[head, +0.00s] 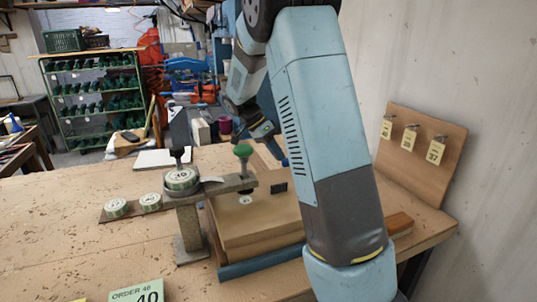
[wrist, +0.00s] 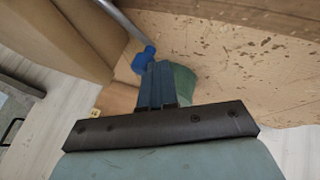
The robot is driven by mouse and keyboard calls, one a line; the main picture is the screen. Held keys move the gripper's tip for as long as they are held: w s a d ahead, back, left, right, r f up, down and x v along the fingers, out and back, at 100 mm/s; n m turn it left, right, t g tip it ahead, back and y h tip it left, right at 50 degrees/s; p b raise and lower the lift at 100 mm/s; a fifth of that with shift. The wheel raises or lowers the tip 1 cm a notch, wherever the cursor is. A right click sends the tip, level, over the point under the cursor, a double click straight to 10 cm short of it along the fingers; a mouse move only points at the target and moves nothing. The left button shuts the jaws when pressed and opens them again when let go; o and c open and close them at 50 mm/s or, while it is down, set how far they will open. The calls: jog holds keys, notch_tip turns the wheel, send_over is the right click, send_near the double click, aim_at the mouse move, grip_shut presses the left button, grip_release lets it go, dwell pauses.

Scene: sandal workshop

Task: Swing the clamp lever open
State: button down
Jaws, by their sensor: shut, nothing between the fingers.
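In the wrist view a grey metal rod (wrist: 118,17) ends in a blue knob (wrist: 143,59), which looks like the clamp lever. My gripper (wrist: 158,68) is shut and empty, its blue fingertips right beside the knob. I cannot tell whether they touch it. In the head view my gripper (head: 276,153) is partly hidden behind my own arm, beyond the wooden block (head: 255,222). The blue-knobbed lever does not show clearly there. A grey stand (head: 190,230) with a green knob (head: 243,150) on its arm reaches over the block.
A round tin marked 40 (head: 181,180) sits on the stand. Two more tins (head: 116,208) lie on a strip at the left. A pegboard with yellow tags (head: 425,155) stands at the right by the wall. The bench's left side (head: 45,240) is mostly clear.

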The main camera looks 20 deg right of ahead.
jog(key=d+m, duration=0.1)
jog(key=s+m+g+y, duration=0.1)
jog(key=shift+s+d+m, duration=0.1)
jog(key=shift+d+m, duration=0.2)
jog(key=shift+d, duration=0.05)
jog(key=shift+s+d+m+g+y, duration=0.25)
jog(key=shift+s+d+m+y, duration=0.15)
jog(key=shift+m, duration=0.25)
jog(key=shift+s+d+m+g+y, duration=0.25)
jog(key=shift+s+m+y, duration=0.15)
jog(key=shift+m, duration=0.25)
jog(key=shift+w, duration=0.1)
jog(key=shift+w+d, duration=0.1)
jog(key=shift+w, duration=0.25)
jog(key=w+f+v, duration=0.1)
jog(key=w+v, duration=0.1)
jog(key=v, duration=0.9)
jog(key=shift+w+d, duration=0.2)
jog(key=shift+w, duration=0.1)
jog(key=shift+r, duration=0.1)
